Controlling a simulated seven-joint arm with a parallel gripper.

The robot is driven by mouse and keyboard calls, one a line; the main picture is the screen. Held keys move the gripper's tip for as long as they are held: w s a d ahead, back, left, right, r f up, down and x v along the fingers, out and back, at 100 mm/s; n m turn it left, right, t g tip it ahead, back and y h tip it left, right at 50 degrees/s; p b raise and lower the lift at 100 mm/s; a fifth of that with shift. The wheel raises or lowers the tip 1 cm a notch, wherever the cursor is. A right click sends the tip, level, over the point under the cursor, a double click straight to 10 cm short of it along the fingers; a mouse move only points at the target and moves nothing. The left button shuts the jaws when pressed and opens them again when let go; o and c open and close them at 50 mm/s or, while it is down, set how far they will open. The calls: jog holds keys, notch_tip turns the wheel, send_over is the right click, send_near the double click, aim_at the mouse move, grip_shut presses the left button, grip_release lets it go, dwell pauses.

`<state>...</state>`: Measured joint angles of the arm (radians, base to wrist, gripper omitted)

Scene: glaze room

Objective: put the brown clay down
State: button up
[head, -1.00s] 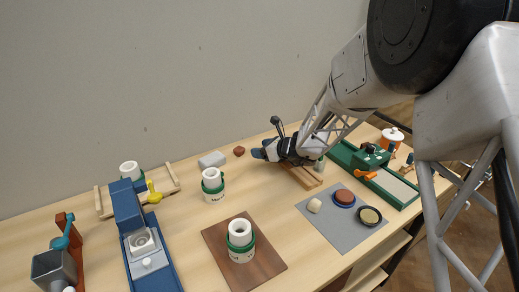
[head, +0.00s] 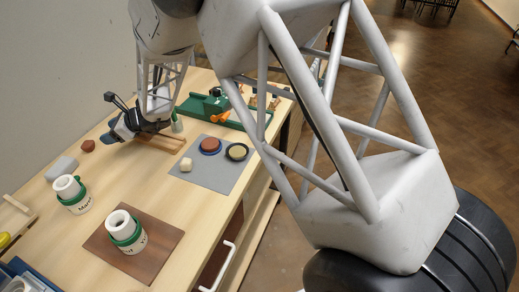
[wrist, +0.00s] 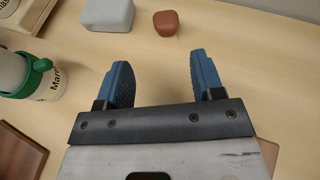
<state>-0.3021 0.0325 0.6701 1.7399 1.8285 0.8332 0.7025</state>
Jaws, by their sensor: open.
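The brown clay (head: 88,146) is a small reddish-brown lump lying on the wooden table near the back wall. It shows at the top of the wrist view (wrist: 166,23), just beyond my fingertips and between their lines. My gripper (head: 108,138) is open, with nothing between its blue fingers (wrist: 163,78). The fingers are apart from the clay and on its right side in the head view.
A grey block (head: 61,168) lies close to the clay. A white cup with a green band (head: 73,193) stands nearby, and another (head: 126,232) stands on a brown board (head: 165,241). A grey mat (head: 214,173) holds small round dishes.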

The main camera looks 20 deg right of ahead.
jog(key=s+d+r+n+g+h, duration=0.2)
jog(key=s+d+r+n, duration=0.45)
jog(key=s, duration=0.25)
jog(key=s+d+r+n+g+h, duration=0.1)
jog(key=s+d+r+n, duration=0.4)
jog(key=s+d+r, duration=0.3)
jog(key=s+d+r+n+h, duration=0.1)
jog(key=s+d+n+h, duration=0.3)
jog(key=s+d, duration=0.7)
jog(key=s+d+r+n+h, duration=0.1)
jog(key=s+d+n+h, duration=0.4)
jog(key=s+d, duration=0.6)
jog(key=s+n, duration=0.1)
jog(key=s, duration=0.4)
jog(key=shift+t+h, duration=0.3)
